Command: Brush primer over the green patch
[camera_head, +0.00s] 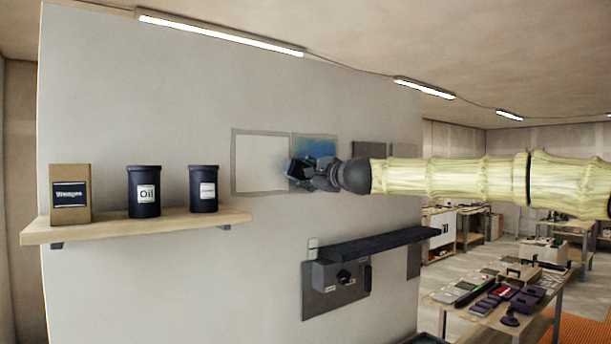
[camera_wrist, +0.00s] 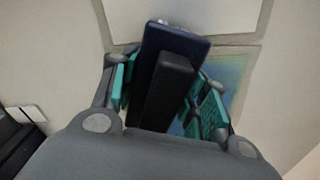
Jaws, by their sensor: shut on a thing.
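My gripper (camera_head: 300,172) is at the wall, and its teal finger pads also show in the wrist view (camera_wrist: 164,97). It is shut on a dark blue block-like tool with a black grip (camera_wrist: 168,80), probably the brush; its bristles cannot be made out. The patch (camera_head: 315,148) is a framed square of blotchy blue, greenish at its edges in the wrist view (camera_wrist: 226,74). My gripper overlaps its lower left part in the head view. Whether the tool touches the wall cannot be told.
A pale framed panel (camera_head: 262,160) is left of the patch, with grey squares (camera_head: 371,149) to its right. A wooden shelf (camera_head: 140,225) holds a box (camera_head: 70,190) and two dark tins (camera_head: 144,190). Below, a dark ledge (camera_head: 378,243) juts out above a control box (camera_head: 337,283).

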